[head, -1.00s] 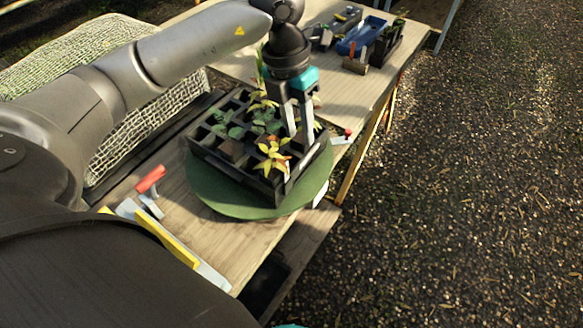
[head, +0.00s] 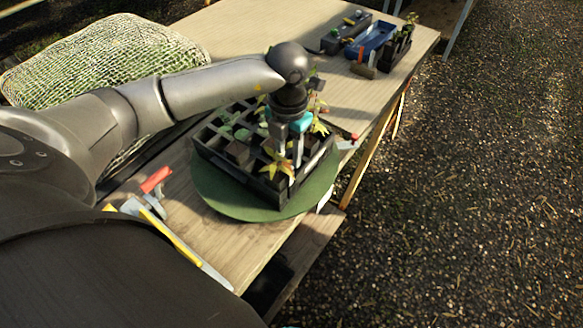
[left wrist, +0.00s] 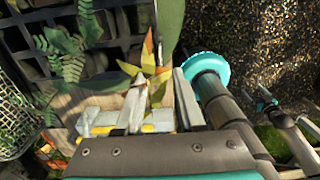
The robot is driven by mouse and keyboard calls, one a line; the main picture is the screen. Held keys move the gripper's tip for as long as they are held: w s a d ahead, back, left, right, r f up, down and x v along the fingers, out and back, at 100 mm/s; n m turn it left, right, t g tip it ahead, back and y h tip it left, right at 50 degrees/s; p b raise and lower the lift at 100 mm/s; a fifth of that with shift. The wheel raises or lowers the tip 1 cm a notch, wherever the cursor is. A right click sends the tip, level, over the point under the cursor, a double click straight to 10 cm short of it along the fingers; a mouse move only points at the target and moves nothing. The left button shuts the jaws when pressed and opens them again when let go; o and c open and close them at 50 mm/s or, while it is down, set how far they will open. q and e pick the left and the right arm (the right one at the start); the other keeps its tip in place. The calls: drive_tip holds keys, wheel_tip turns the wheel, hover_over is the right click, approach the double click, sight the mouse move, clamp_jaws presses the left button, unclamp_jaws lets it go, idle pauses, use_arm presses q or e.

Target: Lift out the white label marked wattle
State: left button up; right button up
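My left gripper (head: 289,148) points down over the front right part of the black cell tray (head: 232,172). In the left wrist view its two fingers (left wrist: 164,100) stand apart, with a yellow-orange plant (left wrist: 148,72) close by their tips; the same plant (head: 276,165) shows beside the fingers in the head view. I cannot make out the white label marked wattle or read any writing; the gripper and leaves hide part of the tray. What may be my right gripper (left wrist: 266,104) shows small at the right of the wrist view, its fingers unclear.
The tray rests on a round green turntable (head: 222,200) at the table's right edge. A red-handled tool (head: 156,180) and a yellow-edged tool (head: 176,240) lie at the near left. A blue tray (head: 371,40) stands at the far end. Netting (head: 95,65) lies left.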

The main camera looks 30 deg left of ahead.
use_arm(q)
hover_over(292, 181)
drive_tip(key=shift+a+f, duration=0.1)
drive_tip(key=shift+f, duration=2.2)
clamp_jaws()
